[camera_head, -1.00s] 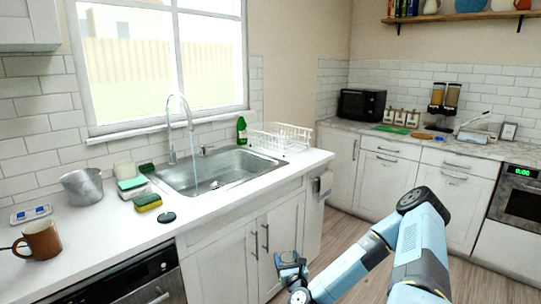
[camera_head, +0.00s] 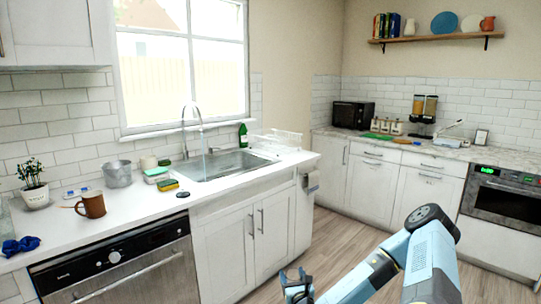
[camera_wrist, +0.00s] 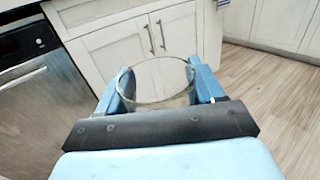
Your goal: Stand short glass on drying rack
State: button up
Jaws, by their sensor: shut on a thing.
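In the wrist view, my gripper (camera_wrist: 165,90) is shut on a clear short glass (camera_wrist: 158,72), with a blue finger on each side of it. The round rim of the glass faces the camera. In the head view, my gripper (camera_head: 297,284) is low in front of the sink cabinet, below counter height, and the glass cannot be made out there. The white wire drying rack (camera_head: 278,141) stands on the counter to the right of the sink, well apart from my gripper. I cannot make out anything on the rack.
The sink (camera_head: 221,165) with its faucet (camera_head: 190,130) lies left of the rack. A green bottle (camera_head: 243,135) stands behind it. A brown mug (camera_head: 92,204), a metal pot (camera_head: 118,174) and sponges (camera_head: 167,185) are further left. The wooden floor (camera_head: 325,240) is clear before the cabinets.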

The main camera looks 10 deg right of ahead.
aim_at(276, 152)
jog(key=u, duration=0.15)
jog(key=i, duration=0.25)
jog(key=z, duration=1)
jog(key=i, duration=0.8)
jog(key=z, duration=0.65)
jog(key=i, duration=0.9)
jog(key=u, duration=0.45)
jog(key=i, duration=0.65)
jog(key=u, duration=0.9)
jog(key=k, duration=0.8)
jog(key=u, duration=0.2)
jog(key=i, duration=0.55)
jog(key=u, duration=0.05)
